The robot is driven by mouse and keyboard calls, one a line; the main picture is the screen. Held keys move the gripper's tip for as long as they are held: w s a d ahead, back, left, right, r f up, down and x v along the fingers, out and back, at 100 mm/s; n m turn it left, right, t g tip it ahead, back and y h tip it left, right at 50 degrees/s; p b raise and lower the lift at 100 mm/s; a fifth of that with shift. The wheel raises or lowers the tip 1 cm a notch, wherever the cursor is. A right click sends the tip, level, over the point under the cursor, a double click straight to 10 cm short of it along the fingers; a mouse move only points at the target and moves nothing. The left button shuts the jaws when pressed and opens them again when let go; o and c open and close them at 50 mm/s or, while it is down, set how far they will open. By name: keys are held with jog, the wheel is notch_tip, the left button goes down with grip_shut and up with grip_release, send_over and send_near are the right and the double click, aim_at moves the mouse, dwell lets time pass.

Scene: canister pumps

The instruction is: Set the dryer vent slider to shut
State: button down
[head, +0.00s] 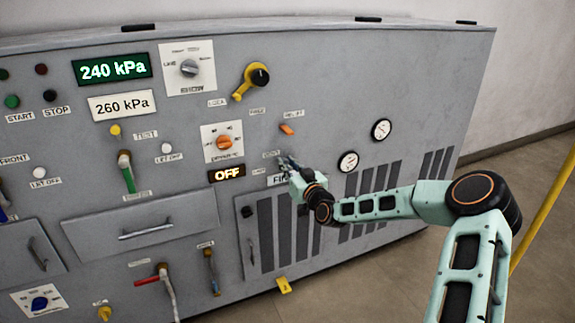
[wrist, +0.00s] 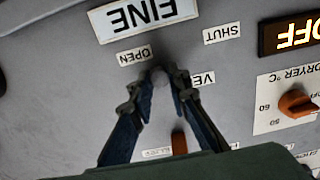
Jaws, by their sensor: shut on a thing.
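The vent slider's small grey knob (wrist: 159,76) shows between my fingertips in the wrist view, which is upside down. It is close to the OPEN label (wrist: 135,55) and away from the SHUT label (wrist: 222,33). The VENT label (wrist: 203,79) is beside my fingertips. My gripper (wrist: 160,80) is shut on the knob. In the head view my gripper (head: 284,162) is at the panel, right of the dryer dial (head: 224,142), and hides the knob and most of the slider's track.
An OFF display (head: 227,174) and a FINE plate (head: 278,180) are close by. The orange relief lever (head: 287,129) sticks out just above my gripper. Two gauges (head: 348,161) are to the right.

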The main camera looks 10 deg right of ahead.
aim_at(264, 163)
jog(key=a, duration=0.2)
jog(key=s+a, duration=0.1)
jog(key=a, duration=0.3)
jog(key=shift+s+a+b, duration=0.1)
jog(key=shift+s+b, duration=0.2)
jog(key=shift+s, duration=0.05)
jog(key=shift+f, duration=0.1)
jog(key=c, duration=1.8)
grip_release()
jog(key=shift+a, duration=0.1)
jog(key=shift+c, duration=0.2)
jog(key=v, duration=1.2)
